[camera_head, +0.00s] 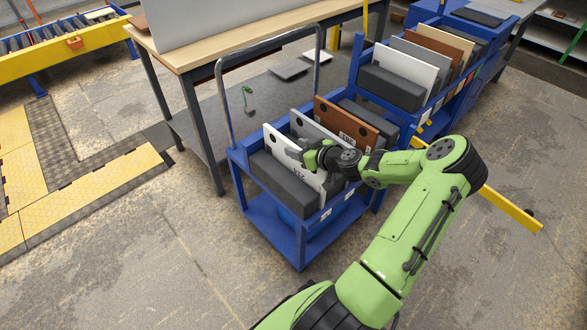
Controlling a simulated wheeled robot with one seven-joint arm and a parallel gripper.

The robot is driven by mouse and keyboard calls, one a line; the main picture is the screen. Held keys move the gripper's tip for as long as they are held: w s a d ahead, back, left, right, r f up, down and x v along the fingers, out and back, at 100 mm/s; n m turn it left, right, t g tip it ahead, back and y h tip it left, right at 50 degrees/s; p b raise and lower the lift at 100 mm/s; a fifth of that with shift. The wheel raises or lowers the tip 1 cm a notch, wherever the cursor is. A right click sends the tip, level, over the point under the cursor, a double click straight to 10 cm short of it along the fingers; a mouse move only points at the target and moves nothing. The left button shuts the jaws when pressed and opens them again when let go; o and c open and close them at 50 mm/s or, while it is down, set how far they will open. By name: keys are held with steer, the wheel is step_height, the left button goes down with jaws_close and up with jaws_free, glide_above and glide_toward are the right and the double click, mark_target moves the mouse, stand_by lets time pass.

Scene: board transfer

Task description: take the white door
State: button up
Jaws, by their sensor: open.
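The white door (281,148) stands upright in a slot of the near blue cart (302,232). It is behind a dark grey padded block (282,184) at the cart's front left. A grey board (306,127) and a brown board (345,121) stand behind it. My gripper (300,154) is open at the upper right part of the white door. My gripper and wrist hide part of the door's right side. I cannot tell whether the fingers straddle its edge or touch it.
A second blue rack (438,104) behind holds another white board (406,66), grey and brown boards and dark blocks. A workbench (196,55) stands behind the cart. A yellow bar (512,209) lies at right. The floor at left front is clear.

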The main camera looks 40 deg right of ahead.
jaws_close()
steer(key=shift+r, duration=0.15)
stand_by(1.3)
